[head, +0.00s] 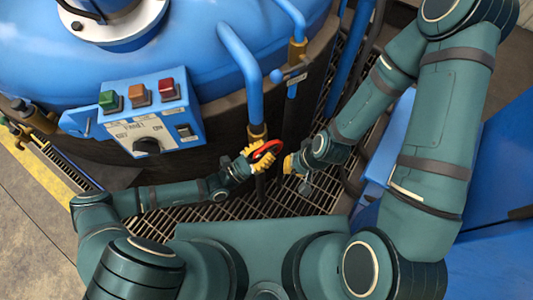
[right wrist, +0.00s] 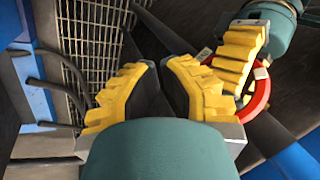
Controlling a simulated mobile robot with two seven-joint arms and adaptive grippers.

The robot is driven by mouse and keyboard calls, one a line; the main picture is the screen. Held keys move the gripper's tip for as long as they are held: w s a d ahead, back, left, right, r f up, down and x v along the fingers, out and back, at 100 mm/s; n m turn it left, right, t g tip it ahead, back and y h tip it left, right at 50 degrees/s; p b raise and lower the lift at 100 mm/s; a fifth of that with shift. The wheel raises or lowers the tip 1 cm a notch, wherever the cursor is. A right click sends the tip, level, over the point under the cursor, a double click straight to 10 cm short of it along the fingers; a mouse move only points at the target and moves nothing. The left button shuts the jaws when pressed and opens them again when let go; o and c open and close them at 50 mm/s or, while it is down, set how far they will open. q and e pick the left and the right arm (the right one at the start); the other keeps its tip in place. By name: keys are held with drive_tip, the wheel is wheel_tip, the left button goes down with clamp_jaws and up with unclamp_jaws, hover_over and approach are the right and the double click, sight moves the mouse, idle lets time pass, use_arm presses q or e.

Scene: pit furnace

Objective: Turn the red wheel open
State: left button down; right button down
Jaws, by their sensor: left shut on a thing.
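The red wheel (head: 268,148) is a small ring in the middle of the head view, beside the brass fitting under a blue pipe. My left gripper (head: 254,154) comes in from the left and is shut on the wheel's rim. In the right wrist view the red wheel (right wrist: 262,97) shows at the right, with the yellow ribbed fingers of my left gripper (right wrist: 236,62) across its rim. My right gripper (head: 288,164) is just right of the wheel and apart from it. Its yellow fingers (right wrist: 155,66) hold nothing visible, and their tips look close together.
A blue furnace vessel (head: 200,50) fills the back. A panel (head: 150,118) with green, orange and red buttons stands at the left. A blue pipe (head: 243,70) descends to the wheel's fitting. Metal grating (head: 215,210) lies below. Another pipe with a valve (head: 297,60) stands right of the wheel.

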use_arm(q)
drive_tip(key=shift+t+h+b, duration=0.6)
drive_tip(key=shift+h+b, duration=0.4)
drive_tip(key=shift+b, duration=0.45)
drive_tip(key=c, duration=1.2)
unclamp_jaws()
drive_tip(key=shift+a+f, duration=0.1)
drive_tip(key=shift+a, duration=0.05)
drive_tip(key=v, duration=1.1)
drive_tip(key=shift+s+a+f, duration=0.2)
drive_tip(key=shift+a+f, duration=0.05)
drive_tip(key=shift+f, duration=0.05)
